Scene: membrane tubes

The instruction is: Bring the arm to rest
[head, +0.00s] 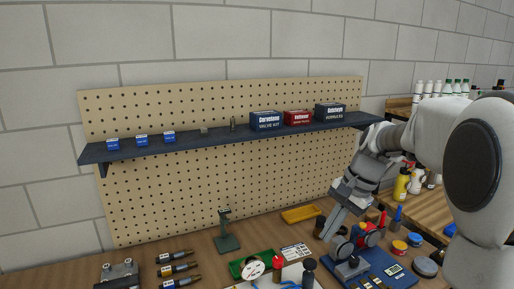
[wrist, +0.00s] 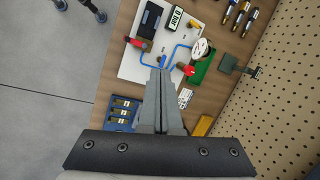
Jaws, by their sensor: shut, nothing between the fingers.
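My gripper (wrist: 160,78) is shut and empty in the wrist view, its two grey fingers together and pointing down over the workbench. In the head view my gripper (head: 328,234) hangs from my arm at the right, tilted down above the bench near a red and blue device (head: 368,238). I cannot tell how far above the bench the fingertips are.
A dark shelf (head: 222,138) with small blue boxes and larger kit boxes runs along the pegboard (head: 150,205). On the bench (head: 205,258) stand a green stand (head: 226,240), several cylindrical parts, a yellow tray (head: 300,214) and a white board (wrist: 148,62) with blue tubing.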

